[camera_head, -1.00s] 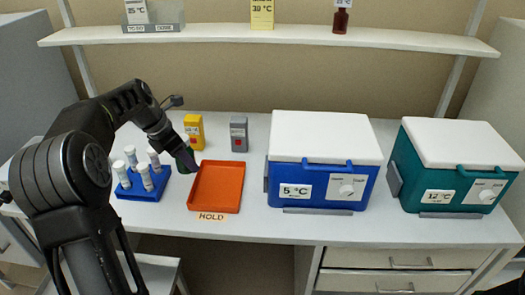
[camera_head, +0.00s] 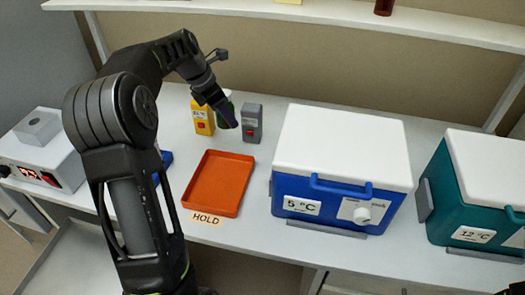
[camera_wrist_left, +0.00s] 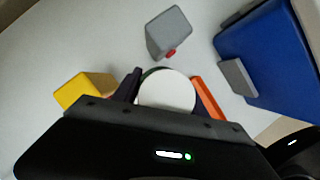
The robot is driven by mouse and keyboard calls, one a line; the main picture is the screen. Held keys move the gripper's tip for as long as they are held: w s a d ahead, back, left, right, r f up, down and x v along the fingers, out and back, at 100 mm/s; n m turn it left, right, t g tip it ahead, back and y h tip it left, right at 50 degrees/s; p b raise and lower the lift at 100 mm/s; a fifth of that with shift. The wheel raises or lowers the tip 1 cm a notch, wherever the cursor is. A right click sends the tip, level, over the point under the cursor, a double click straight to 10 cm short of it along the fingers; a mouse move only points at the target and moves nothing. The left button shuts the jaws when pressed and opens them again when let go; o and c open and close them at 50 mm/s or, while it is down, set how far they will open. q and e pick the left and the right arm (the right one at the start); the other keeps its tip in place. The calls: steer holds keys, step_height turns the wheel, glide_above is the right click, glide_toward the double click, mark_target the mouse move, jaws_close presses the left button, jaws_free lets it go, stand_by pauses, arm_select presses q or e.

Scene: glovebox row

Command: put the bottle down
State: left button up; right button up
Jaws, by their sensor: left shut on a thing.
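My left gripper (camera_head: 228,112) hangs above the table behind the orange tray (camera_head: 238,166) labelled HOLD, near the grey and yellow boxes. In the left wrist view its fingers (camera_wrist_left: 167,93) are shut on the bottle, whose round white top (camera_wrist_left: 168,88) shows between them. In the head view the bottle is mostly hidden by the gripper. I cannot tell its height above the table. The tray looks empty, and its edge shows as an orange strip beside the right finger in the wrist view.
A yellow box (camera_head: 201,117) and a grey box (camera_head: 252,123) stand close to the gripper. A blue 5 °C cooler (camera_head: 335,215) is right of the tray, a teal 12 °C cooler (camera_head: 480,205) farther right. A white device (camera_head: 45,160) is at left. A shelf (camera_head: 330,27) runs above.

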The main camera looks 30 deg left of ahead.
arm_select(q)
glide_above(234, 147)
steer(key=s, duration=0.1)
steer(key=shift+s+a+f, duration=0.1)
steer(key=shift+a+f, duration=0.05)
steer(key=shift+f, duration=1.05)
steer(key=shift+a+f, duration=0.15)
steer(key=shift+f, duration=1.05)
steer(key=shift+f+p, duration=0.45)
steer(key=shift+f, duration=2.05)
steer(key=shift+f, duration=0.15)
steer(key=o, duration=1.2)
steer(key=shift+o, duration=0.2)
steer(key=v, duration=1.2)
steer(key=shift+b, duration=0.45)
